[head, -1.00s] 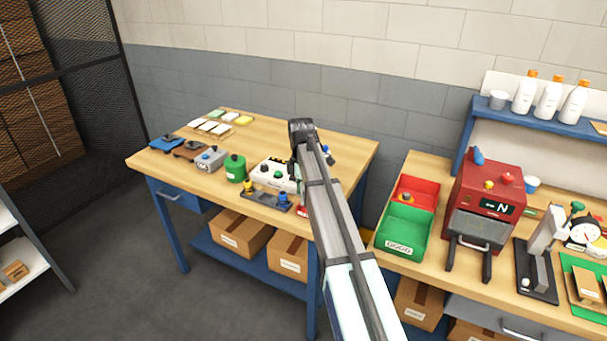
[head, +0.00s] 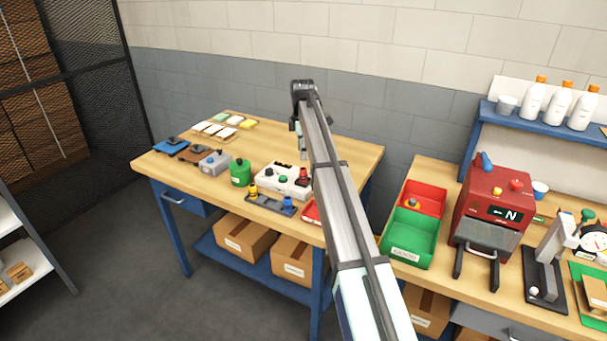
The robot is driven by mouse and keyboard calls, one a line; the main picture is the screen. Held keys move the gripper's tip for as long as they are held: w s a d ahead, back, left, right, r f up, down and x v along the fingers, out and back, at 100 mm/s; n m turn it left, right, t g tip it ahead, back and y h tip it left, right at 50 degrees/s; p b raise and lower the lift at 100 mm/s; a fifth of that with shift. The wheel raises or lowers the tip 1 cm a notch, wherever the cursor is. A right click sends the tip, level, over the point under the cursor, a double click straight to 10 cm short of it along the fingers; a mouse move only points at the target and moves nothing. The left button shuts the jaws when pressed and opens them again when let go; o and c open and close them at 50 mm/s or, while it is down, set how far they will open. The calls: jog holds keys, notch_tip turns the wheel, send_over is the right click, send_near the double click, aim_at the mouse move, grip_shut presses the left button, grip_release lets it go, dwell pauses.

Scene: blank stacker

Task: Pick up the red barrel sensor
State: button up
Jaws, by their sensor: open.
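A small red-topped piece (head: 304,174) shows at the right end of the white box (head: 272,178), just left of my arm. It could be the red barrel sensor, but it is too small to be sure. A dark rack (head: 268,204) in front holds a yellow piece (head: 253,191) and a blue piece (head: 287,201). My arm rises over the left bench. My gripper (head: 303,155) hangs below the arm's far end, above the red piece, open and partly hidden by the arm. Its fingertips are hard to make out and nothing is seen in it.
A green canister (head: 240,173), a grey box (head: 215,163) and coloured cards (head: 222,126) lie to the left. A red tray (head: 311,211) is partly behind my arm. Red and green bins (head: 408,240) and a red press (head: 492,210) stand right. The bench's back right is clear.

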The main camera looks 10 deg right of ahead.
aim_at(303, 169)
notch_tip(303, 169, down, 5)
jog(key=shift+r+p, duration=0.2)
jog(key=shift+p, duration=0.3)
jog(key=shift+d+f+p, duration=0.1)
jog(key=shift+f+p, duration=1.15)
jog(key=shift+f, duration=1.4)
jog(key=shift+s, duration=0.1)
grip_shut()
